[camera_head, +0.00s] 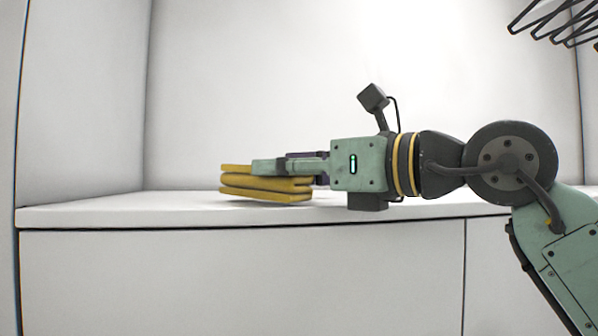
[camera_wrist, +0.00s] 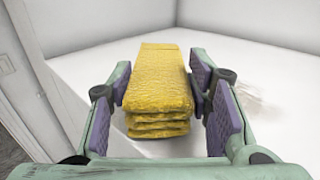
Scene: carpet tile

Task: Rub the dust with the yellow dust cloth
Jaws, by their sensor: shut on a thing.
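The yellow dust cloth (camera_head: 262,190) is folded into a thick stack of layers, low over the white counter top. I cannot tell whether its underside touches the surface. My gripper (camera_head: 287,167) reaches in from the right, level, and is shut on the cloth. In the wrist view my gripper (camera_wrist: 160,96) has purple pads on both sides of the cloth (camera_wrist: 158,78), which sticks out forward between them. A faint brownish smudge of dust (camera_wrist: 250,98) shows on the white surface to the right of the gripper. The dust cannot be made out in the head view.
The white counter (camera_head: 110,214) runs across the view, with flat fronts below its front edge. White walls stand behind it and at its left end. A black wire rack (camera_head: 560,22) hangs at upper right. The counter left of the cloth is clear.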

